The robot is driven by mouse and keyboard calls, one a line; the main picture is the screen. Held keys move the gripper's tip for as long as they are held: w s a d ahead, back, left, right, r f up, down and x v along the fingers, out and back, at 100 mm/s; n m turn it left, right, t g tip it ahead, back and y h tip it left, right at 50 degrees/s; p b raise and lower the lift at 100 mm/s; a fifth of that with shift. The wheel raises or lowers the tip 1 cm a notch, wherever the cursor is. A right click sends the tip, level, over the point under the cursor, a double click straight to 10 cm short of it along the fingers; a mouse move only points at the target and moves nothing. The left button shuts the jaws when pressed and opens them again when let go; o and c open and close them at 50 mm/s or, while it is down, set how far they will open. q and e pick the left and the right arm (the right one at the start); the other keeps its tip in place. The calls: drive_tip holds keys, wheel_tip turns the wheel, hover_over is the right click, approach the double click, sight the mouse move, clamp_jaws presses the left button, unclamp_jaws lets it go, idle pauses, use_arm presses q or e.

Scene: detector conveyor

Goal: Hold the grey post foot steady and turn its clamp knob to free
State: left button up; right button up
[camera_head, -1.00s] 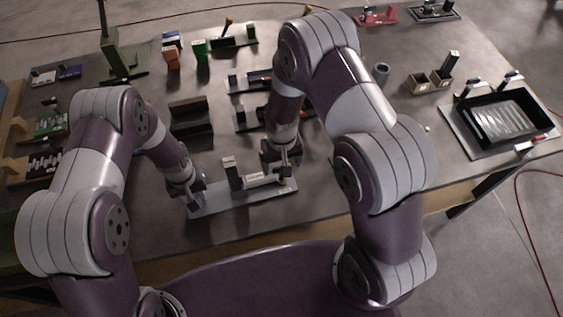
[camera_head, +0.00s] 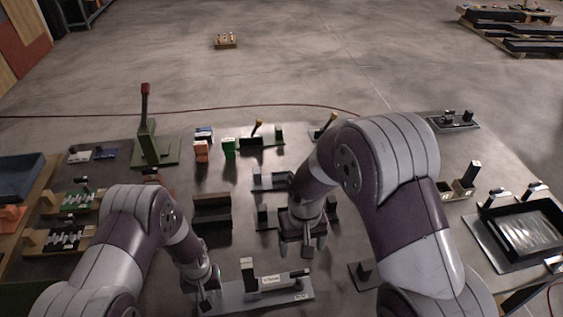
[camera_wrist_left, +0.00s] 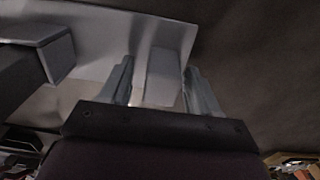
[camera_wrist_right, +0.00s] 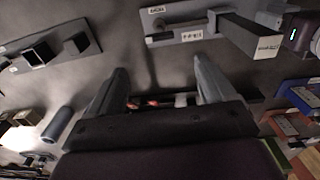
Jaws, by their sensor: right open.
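The grey post foot (camera_head: 228,293) is a flat plate near the table's front edge, with a dark upright post carrying a pale label. A light labelled bar lies along the plate, ending in a dark clamp knob (camera_head: 300,273) at the right. The foot also shows at the top of the right wrist view (camera_wrist_right: 215,27).
A small dark block on a plate (camera_head: 364,273) stands right of the foot. A dark bracket (camera_head: 212,215) and other fixtures stand behind. A black tray (camera_head: 525,230) is at the right and a green stand (camera_head: 150,148) at the back left.

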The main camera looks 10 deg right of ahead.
use_arm(q)
wheel_tip(320, 180, up, 11)
drive_tip(key=shift+r, duration=0.1)
drive_tip(key=shift+s+r, duration=0.2)
drive_tip(key=shift+s, duration=0.1)
drive_tip(key=s+a+r+b, duration=0.1)
drive_tip(key=s+a+r, duration=0.1)
drive_tip(key=s+r, duration=0.3)
drive_tip(key=s+a+r+t+b, duration=0.1)
drive_tip(key=s+a+r, duration=0.2)
drive_tip(key=s+r, duration=0.2)
drive_tip(key=shift+a+r, duration=0.35)
drive_tip(key=shift+r, duration=0.05)
use_arm(e)
drive_tip(key=s+d+r, duration=0.2)
drive_tip(key=s, duration=0.3)
drive_tip(key=s+d+r+t, duration=0.1)
drive_tip(key=s+d+r, duration=0.1)
drive_tip(key=s, duration=0.3)
drive_tip(key=shift+s+d+r, duration=0.4)
drive_tip(key=shift+d, duration=0.45)
use_arm(q)
drive_tip(key=shift+s, duration=0.2)
use_arm(e)
drive_tip(key=shift+s, duration=0.1)
